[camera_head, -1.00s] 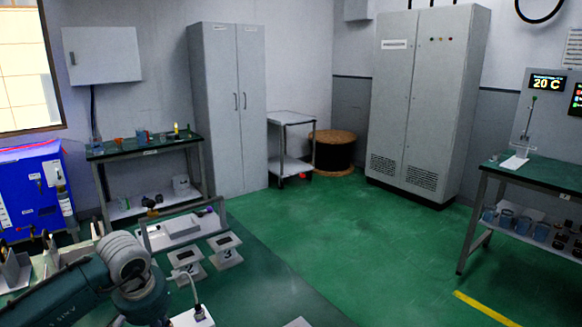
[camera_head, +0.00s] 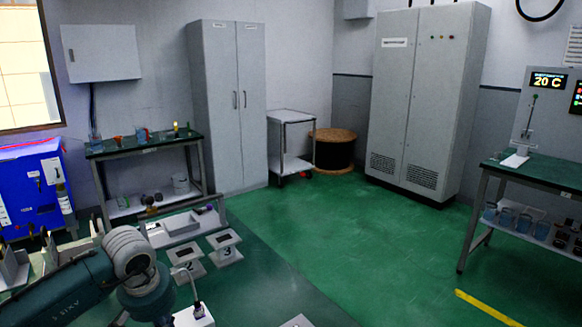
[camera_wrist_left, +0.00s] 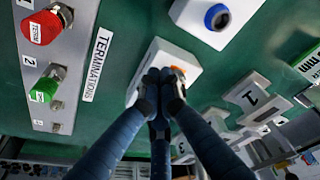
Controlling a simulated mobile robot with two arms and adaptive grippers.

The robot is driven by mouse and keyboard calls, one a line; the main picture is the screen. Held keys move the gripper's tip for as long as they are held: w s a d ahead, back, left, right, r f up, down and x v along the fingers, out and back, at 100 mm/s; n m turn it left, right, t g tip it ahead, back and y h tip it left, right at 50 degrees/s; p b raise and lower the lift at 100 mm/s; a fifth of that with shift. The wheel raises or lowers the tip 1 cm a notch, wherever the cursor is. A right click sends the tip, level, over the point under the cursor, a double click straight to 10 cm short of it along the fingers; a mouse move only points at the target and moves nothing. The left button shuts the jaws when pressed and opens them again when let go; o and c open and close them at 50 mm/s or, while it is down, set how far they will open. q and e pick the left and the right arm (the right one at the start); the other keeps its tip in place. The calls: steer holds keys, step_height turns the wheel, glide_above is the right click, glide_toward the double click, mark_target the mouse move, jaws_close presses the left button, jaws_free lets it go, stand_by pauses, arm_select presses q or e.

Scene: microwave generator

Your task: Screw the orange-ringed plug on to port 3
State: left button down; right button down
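In the left wrist view an orange patch (camera_wrist_left: 177,71), seemingly the orange-ringed plug, shows at a white block (camera_wrist_left: 190,62). The dark fingertips of my left gripper (camera_wrist_left: 160,80) are drawn close together beside it and hide most of it. I cannot tell whether they grip it. In the head view the stand marked 3 (camera_head: 225,252) sits on the bench beside the stand marked 2 (camera_head: 187,268). My left arm comes in from the lower left, and its gripper is out of that view. My right gripper is not in view.
A blue-ringed plug (camera_wrist_left: 217,17) is in another white block. The terminations panel (camera_wrist_left: 62,70) holds a red cap (camera_wrist_left: 41,27) and a green cap (camera_wrist_left: 44,89). A stand marked 1 (camera_wrist_left: 250,97) is at the right. A white block with a cable (camera_head: 195,317) is near my arm.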

arm_select(q)
steer(key=shift+s, duration=0.25)
step_height(320, 180, up, 6)
steer(key=p, duration=0.3)
steer(key=shift+d, duration=0.15)
